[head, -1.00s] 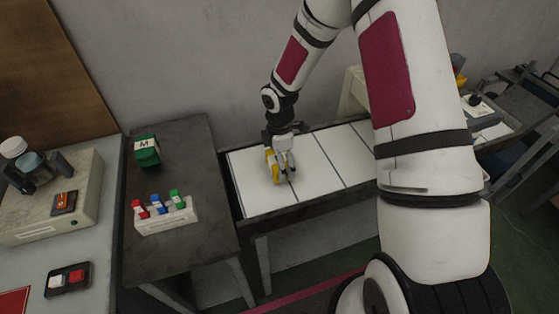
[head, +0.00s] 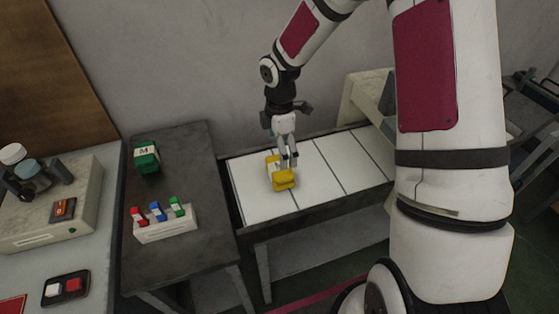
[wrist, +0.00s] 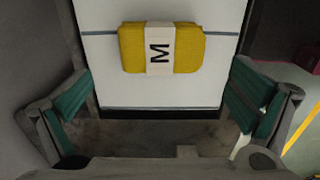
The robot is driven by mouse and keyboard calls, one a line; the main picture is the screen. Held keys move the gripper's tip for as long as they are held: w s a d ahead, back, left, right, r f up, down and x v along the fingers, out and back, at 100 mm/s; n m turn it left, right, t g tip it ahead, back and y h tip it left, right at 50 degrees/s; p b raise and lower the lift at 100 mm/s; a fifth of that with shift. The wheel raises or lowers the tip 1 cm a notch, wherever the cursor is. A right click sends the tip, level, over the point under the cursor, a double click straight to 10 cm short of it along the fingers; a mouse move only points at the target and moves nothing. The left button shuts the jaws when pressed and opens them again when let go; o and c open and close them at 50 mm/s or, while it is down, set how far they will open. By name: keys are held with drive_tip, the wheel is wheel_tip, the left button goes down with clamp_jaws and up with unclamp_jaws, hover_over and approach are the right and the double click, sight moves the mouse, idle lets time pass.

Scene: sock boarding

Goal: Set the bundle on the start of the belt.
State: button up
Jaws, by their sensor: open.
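The yellow bundle (head: 283,180), with a white band marked M, lies on the white belt (head: 262,203) near its left end. It also shows in the wrist view (wrist: 188,48), lying flat across a dark seam of the belt. My gripper (head: 289,160) is above and just behind the bundle in the head view. In the wrist view its green-padded fingers (wrist: 160,105) stand wide apart with nothing between them, and the bundle lies beyond them, apart from both.
Left of the belt is a dark table (head: 190,250) with a green bundle marked M (head: 146,157) and a white holder (head: 165,228) of red, blue and green pieces. A machine (head: 62,207) stands farther left. The belt is clear to the right of the bundle.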

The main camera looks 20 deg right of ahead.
drive_tip(key=s+d+r+m+t+h, duration=0.1)
drive_tip(key=s+r+m, duration=0.35)
drive_tip(key=r, duration=0.55)
drive_tip(key=s+d+r+m+t+h, duration=0.1)
drive_tip(key=s+r+m, duration=0.4)
drive_tip(key=r, duration=0.6)
drive_tip(key=s+a+r+m+t+y, duration=0.1)
drive_tip(key=s+r+m, duration=0.2)
drive_tip(key=s, duration=0.5)
drive_tip(key=s+r+m+t+y, duration=0.1)
drive_tip(key=s+r+m+t, duration=0.1)
drive_tip(key=s+m, duration=0.3)
drive_tip(key=s+r, duration=0.1)
drive_tip(key=s, duration=0.2)
drive_tip(key=shift+s+a, duration=0.4)
drive_tip(key=shift+d+r+m, duration=0.1)
drive_tip(key=shift+d+m, duration=0.05)
drive_tip(key=shift+m, duration=0.1)
